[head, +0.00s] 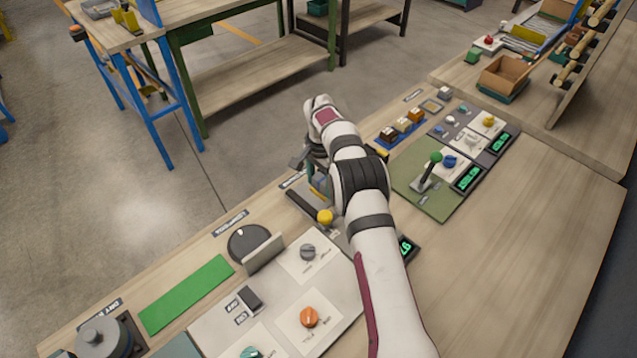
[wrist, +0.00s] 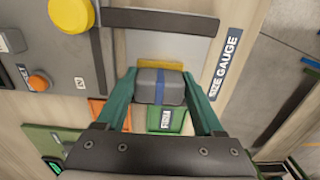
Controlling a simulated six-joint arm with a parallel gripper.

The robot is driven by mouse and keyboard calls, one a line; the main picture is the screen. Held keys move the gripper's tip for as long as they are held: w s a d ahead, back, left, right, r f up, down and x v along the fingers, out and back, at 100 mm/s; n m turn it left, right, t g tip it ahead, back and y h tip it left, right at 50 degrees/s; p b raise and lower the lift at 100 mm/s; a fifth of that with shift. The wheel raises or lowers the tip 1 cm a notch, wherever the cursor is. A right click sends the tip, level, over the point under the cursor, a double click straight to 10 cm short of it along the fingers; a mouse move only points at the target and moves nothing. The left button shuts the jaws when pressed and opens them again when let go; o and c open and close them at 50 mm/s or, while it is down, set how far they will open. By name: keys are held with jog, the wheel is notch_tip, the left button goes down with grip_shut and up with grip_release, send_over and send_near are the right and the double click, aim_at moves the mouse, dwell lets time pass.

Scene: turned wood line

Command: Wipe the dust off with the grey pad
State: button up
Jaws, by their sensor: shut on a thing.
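My gripper (wrist: 160,92) has teal fingers, shut on the sides of a grey pad (wrist: 172,84) with a blue band across it. A yellow strip (wrist: 161,64) shows at the pad's far edge. The pad is over or at the edge of a pale grey plate (wrist: 180,51) beside the "SIZE GAUGE" label (wrist: 223,62); I cannot tell whether it touches. I cannot make out any dust.
A dark bar (wrist: 165,19) and a yellow knob (wrist: 72,12) are close by. Orange (wrist: 97,110) and green (wrist: 165,121) patches lie beside the fingers. A green-handled lever (head: 430,168) stands to the right. Bare bench (head: 520,215) lies at the right front.

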jog(key=shift+s+a, duration=1.15)
jog(key=shift+s, duration=0.05)
jog(key=shift+w+a, duration=0.45)
jog(key=shift+w, duration=0.25)
jog(key=shift+w+d, duration=1.35)
jog(key=shift+s+a, duration=1.25)
jog(key=shift+s, duration=0.1)
jog(key=shift+s+a, duration=0.1)
jog(key=shift+a, duration=0.05)
notch_tip(320, 180, up, 8)
jog(key=shift+r, duration=0.1)
